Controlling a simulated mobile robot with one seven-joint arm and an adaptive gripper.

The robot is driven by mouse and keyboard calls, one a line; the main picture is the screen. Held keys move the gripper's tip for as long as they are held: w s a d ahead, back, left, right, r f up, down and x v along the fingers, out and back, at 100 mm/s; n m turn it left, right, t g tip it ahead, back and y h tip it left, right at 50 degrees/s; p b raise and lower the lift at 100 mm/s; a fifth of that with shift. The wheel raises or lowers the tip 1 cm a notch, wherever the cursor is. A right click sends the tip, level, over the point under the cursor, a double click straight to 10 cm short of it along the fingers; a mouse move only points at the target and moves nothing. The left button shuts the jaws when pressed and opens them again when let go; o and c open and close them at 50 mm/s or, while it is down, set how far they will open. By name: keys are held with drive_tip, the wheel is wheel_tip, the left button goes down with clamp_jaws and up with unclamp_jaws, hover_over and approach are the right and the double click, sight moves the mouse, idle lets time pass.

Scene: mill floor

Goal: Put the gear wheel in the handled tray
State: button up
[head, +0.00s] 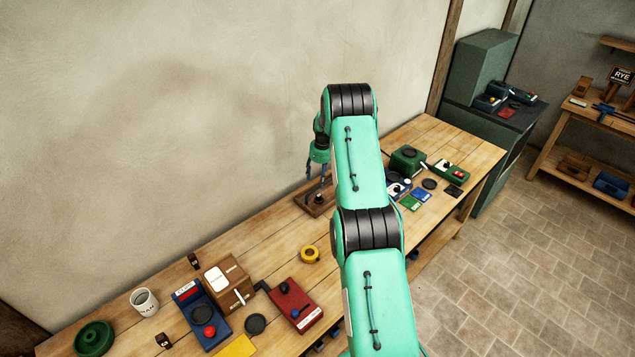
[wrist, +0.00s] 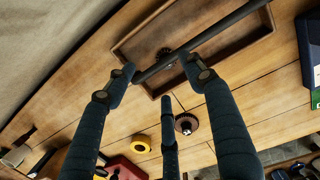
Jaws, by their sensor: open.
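The handled tray (wrist: 128,57) is a shallow brown wooden tray with a dark bar handle crossing above it. It also shows by the wall in the head view (head: 312,209). A small dark toothed wheel, apparently the gear wheel (wrist: 165,53), shows inside the tray, partly hidden by the handle. My gripper (wrist: 160,82) has its three dark fingers spread, with nothing visibly held between them. Its tips overlap the tray's near side and handle in the wrist view; contact cannot be told. In the head view my gripper (head: 309,175) is above the tray.
A brown round flanged piece (wrist: 187,123) and a yellow ring (head: 310,254) lie near the tray. Green boxes (head: 408,159) stand right.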

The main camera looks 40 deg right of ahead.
wheel_tip(320, 180, up, 9)
drive_tip(key=b, duration=0.1)
drive_tip(key=shift+s+d, duration=0.15)
drive_tip(key=shift+s, duration=0.3)
idle(0.5)
